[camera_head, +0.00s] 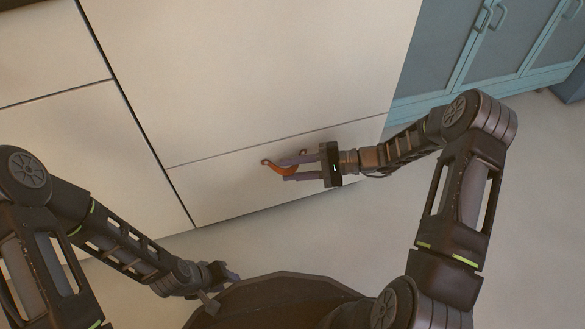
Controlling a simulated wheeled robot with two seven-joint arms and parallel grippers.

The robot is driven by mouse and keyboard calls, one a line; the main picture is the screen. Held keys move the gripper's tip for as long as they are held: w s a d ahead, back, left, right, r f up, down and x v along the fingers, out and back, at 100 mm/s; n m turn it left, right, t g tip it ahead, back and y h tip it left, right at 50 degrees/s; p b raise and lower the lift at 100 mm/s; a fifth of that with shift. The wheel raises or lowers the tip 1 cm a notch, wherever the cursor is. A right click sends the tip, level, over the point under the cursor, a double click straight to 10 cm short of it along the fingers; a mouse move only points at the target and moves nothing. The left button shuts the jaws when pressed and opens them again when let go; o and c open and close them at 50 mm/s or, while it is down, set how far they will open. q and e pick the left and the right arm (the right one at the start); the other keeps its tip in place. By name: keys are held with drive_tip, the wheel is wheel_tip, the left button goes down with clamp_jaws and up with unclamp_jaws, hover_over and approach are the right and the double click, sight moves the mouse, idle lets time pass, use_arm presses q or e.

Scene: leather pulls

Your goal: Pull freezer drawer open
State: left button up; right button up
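The freezer drawer (220,190) is the low, cream front panel below a thin horizontal seam. Its face looks flush with the panel above. An orange-brown leather pull (272,165) bows out from it near the top edge. My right gripper (285,170) reaches in from the right at the pull. Its two purple-grey fingers are spread, one above and one below, with part of the strap between them. Whether either finger touches the strap cannot be told. My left gripper (232,276) is low, away from the drawer, and its finger opening is unclear.
A large cream door panel (250,70) stands above the drawer, with more cream cabinet fronts (80,140) to the left. Blue-grey cabinets (490,50) stand at the upper right. The floor (350,225) in front of the drawer is clear apart from my own body.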

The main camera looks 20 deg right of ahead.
clamp_jaws()
drive_tip(key=shift+s+d+f, duration=0.1)
drive_tip(key=shift+s+f, duration=0.05)
drive_tip(key=shift+f, duration=0.05)
idle(0.9)
